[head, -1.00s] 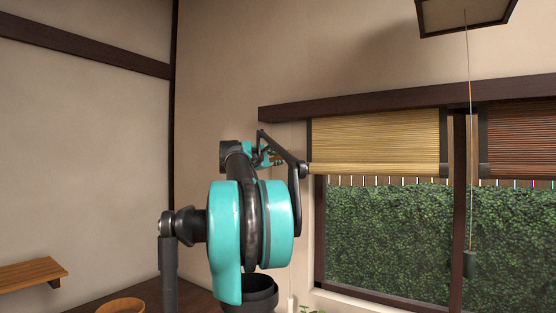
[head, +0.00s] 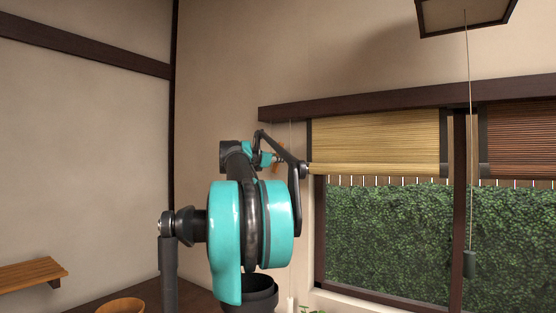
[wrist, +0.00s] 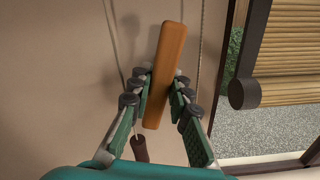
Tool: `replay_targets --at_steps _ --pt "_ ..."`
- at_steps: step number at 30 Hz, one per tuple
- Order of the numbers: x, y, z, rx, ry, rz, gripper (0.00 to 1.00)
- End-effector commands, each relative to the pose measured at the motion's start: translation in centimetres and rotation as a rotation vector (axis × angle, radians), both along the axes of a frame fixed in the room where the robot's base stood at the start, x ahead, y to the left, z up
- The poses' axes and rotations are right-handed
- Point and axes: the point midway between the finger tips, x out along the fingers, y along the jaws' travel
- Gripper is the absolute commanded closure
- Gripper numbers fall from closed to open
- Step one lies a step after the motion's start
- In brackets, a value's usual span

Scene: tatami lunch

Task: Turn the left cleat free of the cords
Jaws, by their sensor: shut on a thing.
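An orange-brown wooden cleat (wrist: 169,48) stands nearly upright, slightly tilted, in the middle of the wrist view, in front of the wall. My gripper (wrist: 161,84) has its green fingers closed on both sides of it. In the head view the cleat is a small orange patch (head: 279,157) beside my gripper (head: 267,158), partly hidden by my arm. One thin cord (wrist: 112,48) hangs left of the cleat and another cord (wrist: 199,46) hangs right of it. A dark brown cord weight (wrist: 139,149) hangs below. Whether the cords touch the cleat is hidden by the fingers.
A tan slatted blind (head: 377,145) hangs over the window just right of my gripper; a darker blind (head: 522,140) hangs farther right. A pull cord with a dark weight (head: 470,264) hangs before the window. A wooden shelf (head: 30,273) and bowl (head: 122,306) are lower left.

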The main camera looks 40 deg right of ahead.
Motion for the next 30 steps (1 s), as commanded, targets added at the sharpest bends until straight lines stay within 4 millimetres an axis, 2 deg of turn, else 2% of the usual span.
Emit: replay_targets --at_steps 12,30 --pt "-0.05 0.02 -0.16 -0.090 0.223 -0.001 1.00" --pt "-0.05 0.01 -0.13 -0.112 0.276 -0.001 1.00"
